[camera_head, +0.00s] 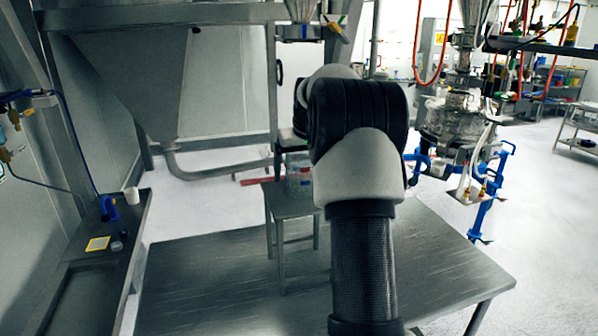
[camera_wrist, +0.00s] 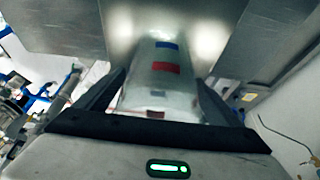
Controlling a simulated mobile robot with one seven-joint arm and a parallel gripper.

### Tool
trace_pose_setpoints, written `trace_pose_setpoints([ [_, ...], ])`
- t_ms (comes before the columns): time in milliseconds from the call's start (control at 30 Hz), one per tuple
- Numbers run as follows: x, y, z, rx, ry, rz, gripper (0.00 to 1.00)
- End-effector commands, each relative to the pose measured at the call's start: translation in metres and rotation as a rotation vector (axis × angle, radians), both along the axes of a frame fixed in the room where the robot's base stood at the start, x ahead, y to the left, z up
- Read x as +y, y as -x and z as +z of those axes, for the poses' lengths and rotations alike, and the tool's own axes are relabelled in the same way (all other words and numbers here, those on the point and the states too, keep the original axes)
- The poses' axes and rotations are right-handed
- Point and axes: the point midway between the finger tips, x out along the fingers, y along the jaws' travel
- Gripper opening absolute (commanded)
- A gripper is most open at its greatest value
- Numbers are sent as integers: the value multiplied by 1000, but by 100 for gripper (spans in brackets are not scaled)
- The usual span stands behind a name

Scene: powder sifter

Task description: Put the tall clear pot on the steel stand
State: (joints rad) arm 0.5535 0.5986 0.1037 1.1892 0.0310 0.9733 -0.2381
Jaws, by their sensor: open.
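The tall clear pot (camera_wrist: 163,88), with blue and red marks, sits between my gripper's fingers in the wrist view. My gripper (camera_wrist: 160,100) is open, with one dark finger on each side of the pot; I cannot tell whether they touch it. In the head view the clear pot (camera_head: 298,186) shows at the top of the small steel stand (camera_head: 287,206), partly hidden by my arm. Whether its base rests fully on the stand is hidden. My gripper is hidden behind my arm in the head view.
A wide steel table (camera_head: 215,275) lies in front, mostly bare. A steel hopper (camera_head: 135,75) with a bent pipe hangs at the back left. A sifter machine (camera_head: 455,125) on a blue frame stands right. A side bench (camera_head: 100,270) at left holds small items.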

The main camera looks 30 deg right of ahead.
Motion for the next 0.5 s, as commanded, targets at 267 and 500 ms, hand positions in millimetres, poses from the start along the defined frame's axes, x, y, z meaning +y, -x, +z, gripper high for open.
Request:
trace_pose_setpoints([
  [267, 5, 19, 52, -6, 3, -2, 88],
  [500, 9, 36, 93, -4, 2, 0, 88],
])
